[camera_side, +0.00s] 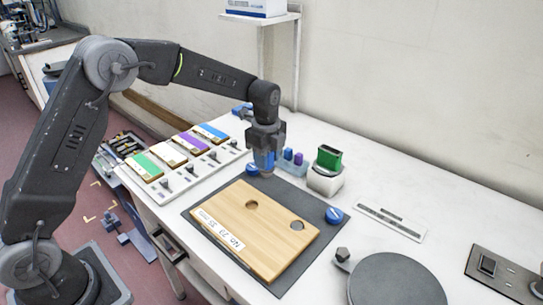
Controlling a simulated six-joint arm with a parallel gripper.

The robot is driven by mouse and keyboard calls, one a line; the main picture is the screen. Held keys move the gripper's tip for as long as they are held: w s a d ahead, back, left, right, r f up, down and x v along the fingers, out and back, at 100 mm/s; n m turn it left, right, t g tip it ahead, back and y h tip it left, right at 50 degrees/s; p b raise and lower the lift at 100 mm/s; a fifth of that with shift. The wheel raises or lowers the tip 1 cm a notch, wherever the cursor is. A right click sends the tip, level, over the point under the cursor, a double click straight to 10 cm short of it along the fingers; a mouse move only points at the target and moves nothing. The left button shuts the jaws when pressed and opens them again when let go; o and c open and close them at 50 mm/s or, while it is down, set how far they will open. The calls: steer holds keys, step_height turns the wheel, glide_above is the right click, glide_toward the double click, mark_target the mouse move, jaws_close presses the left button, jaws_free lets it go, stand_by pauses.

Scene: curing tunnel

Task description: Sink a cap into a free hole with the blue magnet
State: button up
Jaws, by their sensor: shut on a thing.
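My gripper (265,152) points down just behind the back edge of the wooden board. It is shut on a blue piece (264,161), which looks like the blue magnet. Its lower end is greyish, and I cannot tell whether a cap hangs there. The pale wooden board (240,225) lies on a dark mat and carries a printed label. One hole (252,204) near its middle looks brown inside. The other hole (297,226), nearer the right edge, looks grey inside; I cannot tell whether it is filled. No loose cap is clearly visible.
A colored-strip rack (185,165) is left; a dark disc (397,280) is front right.

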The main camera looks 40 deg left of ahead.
steer(key=s+d+r, duration=0.1)
steer(key=s+r, duration=0.1)
steer(key=s, duration=0.6)
steer(key=shift+w+d+f, duration=0.1)
steer(key=shift+w+f, duration=0.05)
steer(key=shift+f, duration=1.45)
steer(key=shift+w+d+f, duration=0.1)
steer(key=shift+w+f, duration=0.05)
steer(key=shift+f, duration=1.4)
steer(key=shift+f, duration=0.85)
steer(key=shift+s+f, duration=0.15)
steer(key=shift+s, duration=0.1)
stand_by(0.6)
step_height(320, 180, up, 7)
stand_by(1.2)
steer(key=shift+w, duration=0.15)
stand_by(0.3)
